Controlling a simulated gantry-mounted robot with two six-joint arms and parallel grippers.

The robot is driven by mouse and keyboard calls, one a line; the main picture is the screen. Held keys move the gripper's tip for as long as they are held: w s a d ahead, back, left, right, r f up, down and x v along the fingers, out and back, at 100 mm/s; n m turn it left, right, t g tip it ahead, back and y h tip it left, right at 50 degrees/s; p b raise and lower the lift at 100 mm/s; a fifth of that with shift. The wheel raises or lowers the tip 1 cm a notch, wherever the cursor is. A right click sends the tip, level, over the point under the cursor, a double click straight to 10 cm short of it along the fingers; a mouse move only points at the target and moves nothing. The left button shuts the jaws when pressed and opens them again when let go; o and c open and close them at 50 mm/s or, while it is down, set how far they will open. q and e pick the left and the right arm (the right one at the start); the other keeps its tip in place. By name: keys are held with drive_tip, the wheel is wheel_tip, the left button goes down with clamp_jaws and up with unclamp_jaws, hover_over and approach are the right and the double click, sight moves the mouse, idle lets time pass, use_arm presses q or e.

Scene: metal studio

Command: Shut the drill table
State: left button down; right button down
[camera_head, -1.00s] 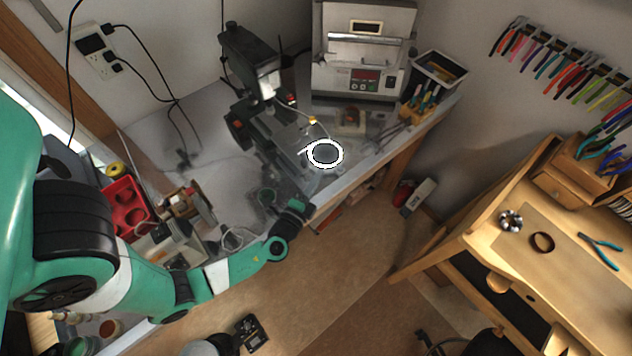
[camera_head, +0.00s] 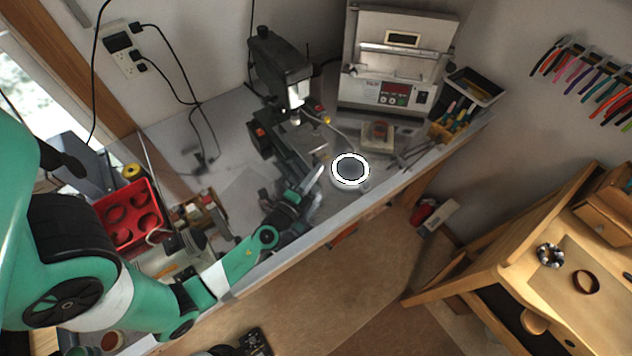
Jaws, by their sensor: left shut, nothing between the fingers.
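The drill press (camera_head: 282,72) stands on the workbench at the upper middle, its dark motor head above a base. The drill table is hard to make out among the metal parts (camera_head: 318,150) in front of and below the head. My left gripper (camera_head: 312,182) reaches in from the left with its tip just in front of the drill's base. Its fingers are small in the picture and hold nothing visible. I cannot tell whether it touches the drill table. My right gripper does not show.
A white ring-shaped dish (camera_head: 350,169) lies right of the gripper. A grey kiln (camera_head: 395,60) stands at the back, with a tool holder (camera_head: 455,115) beside it. A red tray (camera_head: 128,215) sits at left. A wooden bench (camera_head: 545,240) stands at right, across open floor.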

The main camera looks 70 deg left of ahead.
use_arm(q)
drive_tip(key=shift+s+a, duration=0.2)
drive_tip(key=shift+a, duration=0.55)
drive_tip(key=shift+d, duration=0.1)
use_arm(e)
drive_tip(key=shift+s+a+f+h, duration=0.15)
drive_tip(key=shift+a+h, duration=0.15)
use_arm(q)
drive_tip(key=shift+w+d+r, duration=0.1)
drive_tip(key=shift+d, duration=0.1)
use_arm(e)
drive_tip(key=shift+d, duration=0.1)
